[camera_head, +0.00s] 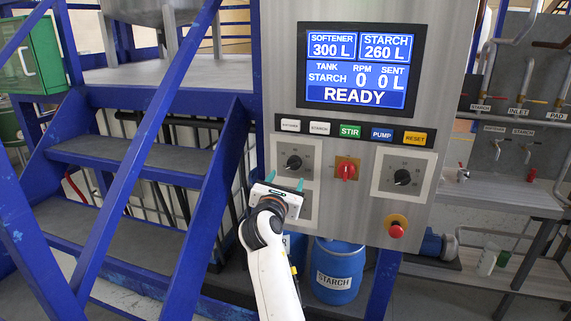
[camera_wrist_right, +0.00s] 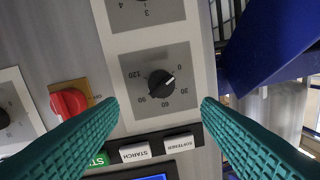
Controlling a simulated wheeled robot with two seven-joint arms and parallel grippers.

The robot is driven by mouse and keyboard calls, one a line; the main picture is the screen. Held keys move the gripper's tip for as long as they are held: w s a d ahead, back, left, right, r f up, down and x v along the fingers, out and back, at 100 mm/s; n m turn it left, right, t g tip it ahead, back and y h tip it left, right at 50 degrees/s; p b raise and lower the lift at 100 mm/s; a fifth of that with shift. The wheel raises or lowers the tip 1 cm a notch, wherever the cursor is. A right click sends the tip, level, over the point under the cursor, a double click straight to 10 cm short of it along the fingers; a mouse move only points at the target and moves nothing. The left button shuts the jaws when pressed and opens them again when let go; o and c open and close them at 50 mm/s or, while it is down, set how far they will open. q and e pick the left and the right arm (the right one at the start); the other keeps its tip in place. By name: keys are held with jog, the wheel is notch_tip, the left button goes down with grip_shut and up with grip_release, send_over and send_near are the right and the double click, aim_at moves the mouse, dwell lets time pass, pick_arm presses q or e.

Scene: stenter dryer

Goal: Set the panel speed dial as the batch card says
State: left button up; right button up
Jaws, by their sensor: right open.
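The control panel (camera_head: 320,210) has a black dial (camera_head: 294,162) at its left, below the white buttons. In the right wrist view, upside down, this dial (camera_wrist_right: 161,84) has a scale marked 0, 30, 60, 90 and 120. Its white mark seems to lie between 0 and 30. I cannot tell which dial is the speed dial by a label. My right gripper (camera_head: 285,181) is open and empty in front of the panel, just below this dial. In the wrist view its green fingers (camera_wrist_right: 160,112) stand either side of the dial, apart from it. No batch card shows.
A red switch (camera_head: 347,171), another dial (camera_head: 402,177) and a red stop button (camera_head: 396,231) are on the panel. The screen (camera_head: 357,68) reads READY, RPM 0. Another dial (camera_wrist_right: 146,2) sits below the first, mostly hidden. Blue stairs (camera_head: 130,155) stand at left.

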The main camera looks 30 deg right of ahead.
aim_at(293, 166)
jog(key=p+x, duration=0.1)
jog(key=x, duration=0.6)
jog(key=shift+w+d+p, duration=0.2)
jog(key=shift+w+p, duration=0.05)
jog(key=shift+p, duration=0.15)
jog(key=shift+w+d+f, duration=0.1)
jog(key=shift+w+d, duration=0.35)
jog(key=c, duration=1)
